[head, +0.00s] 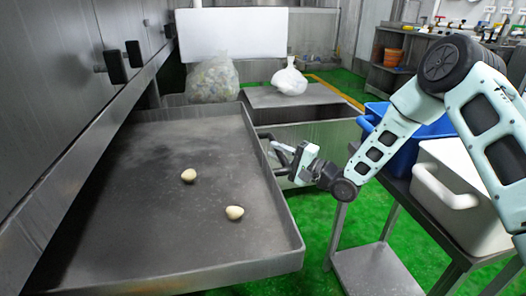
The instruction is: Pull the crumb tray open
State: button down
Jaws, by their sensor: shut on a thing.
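A wide, shallow grey metal tray (130,180) with a raised rim juts out under the machine at the left. Two pale round lumps (189,175) lie on it. Beyond its right rim is a lower, open-topped metal box or tray (318,136); I cannot tell for certain which of these is the crumb tray. My gripper (284,155) is between the wide tray's right rim and the near side of that box. It is shut on a dark bar-like handle (268,138). The wide tray's rim and my fingers hide part of the grip and what the handle joins.
A steel table (375,270) at the right carries a blue bin (428,131) and a white crate (459,192), close to my arm. Plastic bags (213,79) and (289,79) stand behind the trays. Green floor (310,215) shows between tray and table.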

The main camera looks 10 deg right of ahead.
jog(key=shift+d, duration=0.6)
jog(key=c, duration=1.3)
grip_release()
